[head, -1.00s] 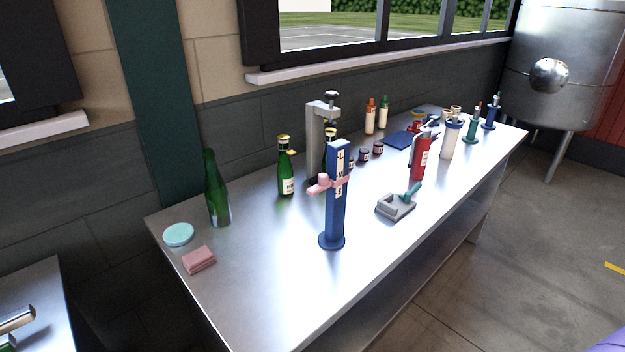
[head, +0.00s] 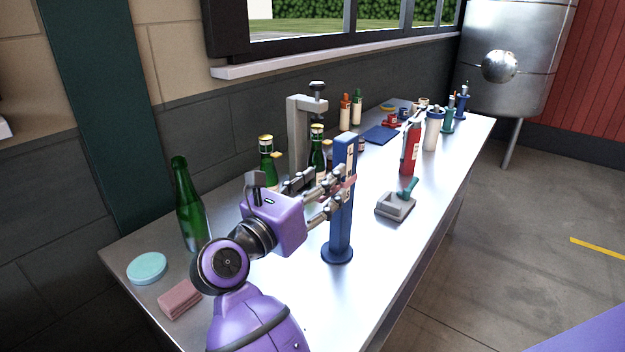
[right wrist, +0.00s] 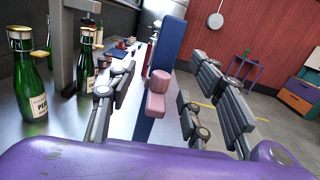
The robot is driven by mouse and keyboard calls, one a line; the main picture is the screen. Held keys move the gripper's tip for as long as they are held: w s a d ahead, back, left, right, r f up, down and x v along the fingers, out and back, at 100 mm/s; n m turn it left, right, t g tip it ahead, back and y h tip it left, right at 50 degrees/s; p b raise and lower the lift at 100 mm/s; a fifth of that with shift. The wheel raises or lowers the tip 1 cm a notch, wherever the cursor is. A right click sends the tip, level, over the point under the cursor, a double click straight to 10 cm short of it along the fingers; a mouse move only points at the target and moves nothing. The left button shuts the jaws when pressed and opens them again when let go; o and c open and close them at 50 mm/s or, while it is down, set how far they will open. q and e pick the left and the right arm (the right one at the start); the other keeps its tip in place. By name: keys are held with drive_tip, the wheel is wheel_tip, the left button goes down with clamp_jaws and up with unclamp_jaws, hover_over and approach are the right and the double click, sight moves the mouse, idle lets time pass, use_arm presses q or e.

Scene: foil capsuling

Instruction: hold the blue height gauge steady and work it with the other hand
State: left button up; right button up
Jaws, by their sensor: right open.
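The blue height gauge (head: 341,225) stands upright on its round base on the steel table. It has a pale lettered scale near the top and a pink slider (right wrist: 157,92) on its post. My right gripper (head: 336,190) reaches the upper post from the left with open fingers. In the right wrist view the blue post (right wrist: 165,60) and the slider stand between the two spread fingers (right wrist: 158,88), with a gap visible on each side. The fingers partly hide the slider in the head view. My left gripper is not in view.
A green bottle (head: 188,205), a teal disc (head: 147,268) and a pink block (head: 180,299) are at the table's near left. Small green bottles and a grey stand (head: 297,130) are behind the gauge. A grey block with teal handle (head: 396,205) and a red bottle (head: 411,150) are right.

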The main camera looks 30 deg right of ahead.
drive_tip(key=shift+w+d+f+m, duration=0.15)
drive_tip(key=shift+d+f+m, duration=0.15)
drive_tip(key=shift+m, duration=0.1)
drive_tip(key=shift+d+g+y, duration=0.15)
drive_tip(key=shift+g+y, duration=0.15)
drive_tip(key=shift+g, duration=0.1)
drive_tip(key=shift+d+r, duration=0.1)
drive_tip(key=shift+d, duration=0.3)
drive_tip(key=p+x, duration=0.1)
drive_tip(key=x, duration=0.5)
drive_tip(key=shift+w+d, duration=0.1)
drive_tip(key=shift+c, duration=0.5)
clamp_jaws()
